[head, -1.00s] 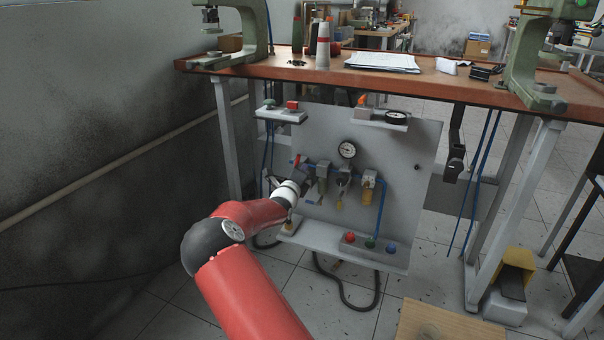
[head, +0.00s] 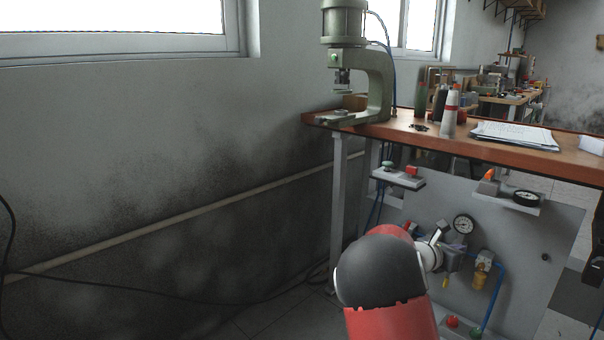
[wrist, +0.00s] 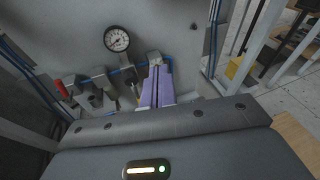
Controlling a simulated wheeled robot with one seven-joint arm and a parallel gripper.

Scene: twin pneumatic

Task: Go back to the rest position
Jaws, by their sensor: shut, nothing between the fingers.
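My gripper shows in the wrist view as two purple fingers (wrist: 155,82) lying side by side, shut and empty. They point at the grey pneumatic panel (wrist: 180,35), just right of the gauge (wrist: 117,39) and the row of fittings (wrist: 99,77). In the head view my red arm reaches towards the same panel (head: 550,225), and its dark elbow cover hides part of the forearm. The gripper is small there and partly hidden behind the white wrist, in front of the fittings left of the yellow-bowled unit (head: 480,276). I cannot tell the exact gap to the fittings.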

